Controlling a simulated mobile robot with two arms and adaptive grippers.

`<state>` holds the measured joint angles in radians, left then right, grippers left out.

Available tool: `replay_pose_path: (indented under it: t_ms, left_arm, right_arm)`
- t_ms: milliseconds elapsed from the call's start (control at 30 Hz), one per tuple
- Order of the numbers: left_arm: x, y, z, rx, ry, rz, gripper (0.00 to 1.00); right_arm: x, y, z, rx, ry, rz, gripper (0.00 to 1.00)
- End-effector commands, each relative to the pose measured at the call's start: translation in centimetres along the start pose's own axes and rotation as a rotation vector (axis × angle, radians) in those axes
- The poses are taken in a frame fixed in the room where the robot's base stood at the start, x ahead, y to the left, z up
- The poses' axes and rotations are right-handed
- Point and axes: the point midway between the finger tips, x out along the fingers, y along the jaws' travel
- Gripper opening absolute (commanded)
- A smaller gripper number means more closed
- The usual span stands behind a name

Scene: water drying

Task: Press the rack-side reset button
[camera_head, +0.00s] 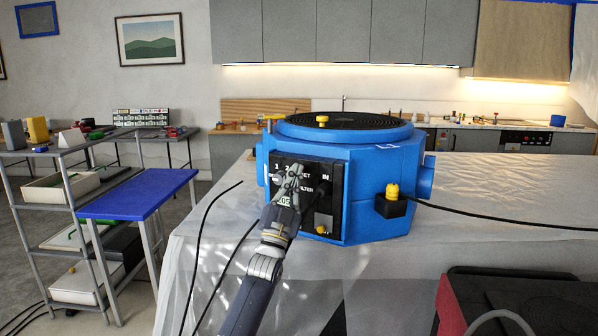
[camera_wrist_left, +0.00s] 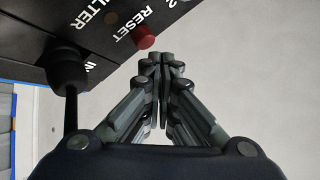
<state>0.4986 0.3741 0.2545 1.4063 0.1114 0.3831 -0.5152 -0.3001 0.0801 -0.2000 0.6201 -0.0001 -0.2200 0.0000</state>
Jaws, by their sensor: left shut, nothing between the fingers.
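The blue dryer unit (camera_head: 375,190) stands on the sheet-covered table, with a black control panel (camera_head: 283,165) on its front face. The left wrist view shows a red button (camera_wrist_left: 146,37) beside the word RESET on that panel. My left gripper (camera_head: 297,172) reaches the panel from below and hides part of it, including the button, in the head view. Its closed, empty fingertips also show in the left wrist view (camera_wrist_left: 165,58), just short of the red button in the picture; contact cannot be told. My right gripper is out of view.
A black connector with a cable (camera_wrist_left: 68,75) sticks out of the panel beside the gripper. A yellow knob on a black box (camera_head: 393,199) sits on the unit's right side, with a cable running right. A grey shelf rack (camera_head: 62,212) and blue side table (camera_head: 137,194) stand left.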

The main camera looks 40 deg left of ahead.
Motion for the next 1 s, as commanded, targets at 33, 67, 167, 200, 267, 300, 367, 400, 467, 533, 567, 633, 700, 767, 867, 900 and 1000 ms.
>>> replay_pose_path:
  t_ms: [33,67,167,200,267,300,367,400,467,533,567,633,700,767,867,900,1000]
  left_arm:
    - [0.05,0.07,0.06,0.000,0.000,0.000,0.00]
    - [0.10,0.11,0.11,0.000,0.000,0.000,0.00]
    - [0.33,0.29,0.31,0.000,0.000,0.000,0.00]
    - [0.42,0.36,0.37,0.001,0.000,0.000,0.00]
    - [0.54,0.41,0.40,0.001,0.001,0.000,0.00]
    - [0.59,0.41,0.40,0.001,0.001,0.000,0.00]
    - [0.60,0.40,0.38,0.001,0.001,0.000,0.00]
    - [0.60,0.40,0.37,0.001,0.001,0.000,0.00]
    - [0.60,0.39,0.37,0.001,0.001,0.000,0.00]
    - [0.60,0.40,0.38,0.001,0.001,0.000,0.00]
    - [0.60,0.40,0.38,0.000,0.001,0.000,0.00]
    - [0.61,0.42,0.40,0.000,0.000,0.000,0.00]
    - [0.64,0.44,0.43,0.000,0.001,0.000,0.00]
    - [0.68,0.48,0.47,0.000,0.001,0.000,0.00]
    - [0.76,0.55,0.54,0.000,0.001,0.000,0.00]
    - [0.79,0.58,0.57,0.000,0.000,0.000,0.00]
    - [0.86,0.65,0.64,0.000,0.000,0.000,0.00]
  right_arm:
    - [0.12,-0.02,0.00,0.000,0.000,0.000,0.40]
    - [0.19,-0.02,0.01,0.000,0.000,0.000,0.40]
    - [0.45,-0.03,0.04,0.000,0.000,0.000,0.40]
    - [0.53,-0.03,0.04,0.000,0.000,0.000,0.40]
    - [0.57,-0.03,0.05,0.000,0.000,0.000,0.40]
    - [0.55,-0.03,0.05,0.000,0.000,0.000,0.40]
    - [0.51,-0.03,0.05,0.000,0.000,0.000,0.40]
    - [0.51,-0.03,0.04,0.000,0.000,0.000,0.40]
    - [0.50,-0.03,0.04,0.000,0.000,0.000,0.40]
    - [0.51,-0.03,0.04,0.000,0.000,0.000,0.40]
    - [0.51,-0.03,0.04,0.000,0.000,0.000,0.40]
    - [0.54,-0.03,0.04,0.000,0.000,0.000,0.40]
    - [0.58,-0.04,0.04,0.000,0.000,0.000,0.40]
    - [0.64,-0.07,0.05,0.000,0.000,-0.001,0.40]
    - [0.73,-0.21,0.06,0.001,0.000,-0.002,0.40]
    - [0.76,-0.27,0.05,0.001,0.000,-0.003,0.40]
    - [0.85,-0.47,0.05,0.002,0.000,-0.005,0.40]
